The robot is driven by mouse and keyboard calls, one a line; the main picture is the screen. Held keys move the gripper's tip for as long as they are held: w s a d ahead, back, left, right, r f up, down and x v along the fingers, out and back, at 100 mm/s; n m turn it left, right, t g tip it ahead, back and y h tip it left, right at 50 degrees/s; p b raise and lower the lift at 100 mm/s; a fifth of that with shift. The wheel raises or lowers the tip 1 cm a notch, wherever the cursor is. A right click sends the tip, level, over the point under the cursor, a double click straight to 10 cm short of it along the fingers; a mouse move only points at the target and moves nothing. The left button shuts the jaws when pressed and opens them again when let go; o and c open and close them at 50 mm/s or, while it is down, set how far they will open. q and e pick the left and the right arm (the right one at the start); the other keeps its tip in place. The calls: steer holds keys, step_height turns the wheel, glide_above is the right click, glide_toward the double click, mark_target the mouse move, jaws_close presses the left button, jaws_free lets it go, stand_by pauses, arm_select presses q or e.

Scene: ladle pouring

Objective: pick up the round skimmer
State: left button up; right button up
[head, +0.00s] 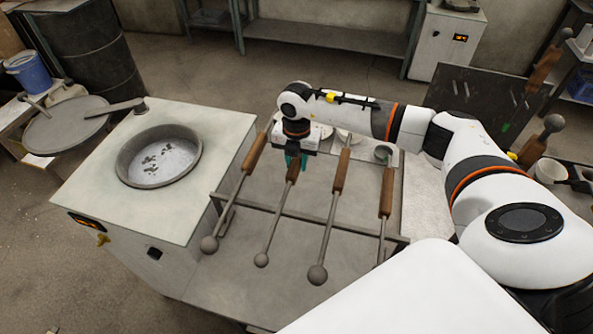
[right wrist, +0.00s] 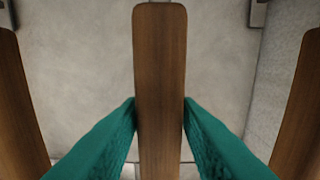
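Several long tools with wooden handles lie side by side across a rack. The second from the left has a wooden handle (head: 293,172) and a small round grey head (head: 261,260). I cannot tell from its shape whether it is the round skimmer. My right gripper (head: 294,162) is over this handle. In the right wrist view its teal fingers (right wrist: 160,105) lie against both sides of the handle (right wrist: 160,60), with no clear gap. The tool still rests on the rack. My left gripper is not in view.
Neighbouring handles (head: 255,153) (head: 341,170) lie close on either side. The rack bar (head: 330,224) runs under the shafts. A furnace with a round pot (head: 158,156) stands at the left. A dark panel (head: 470,100) stands behind my right arm.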

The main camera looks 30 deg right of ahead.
jaws_close()
steer(key=shift+r, duration=0.1)
steer(key=shift+w, duration=0.1)
step_height(320, 180, up, 9)
steer(key=b, duration=0.2)
steer(key=shift+b, duration=0.4)
steer(key=shift+r, duration=0.5)
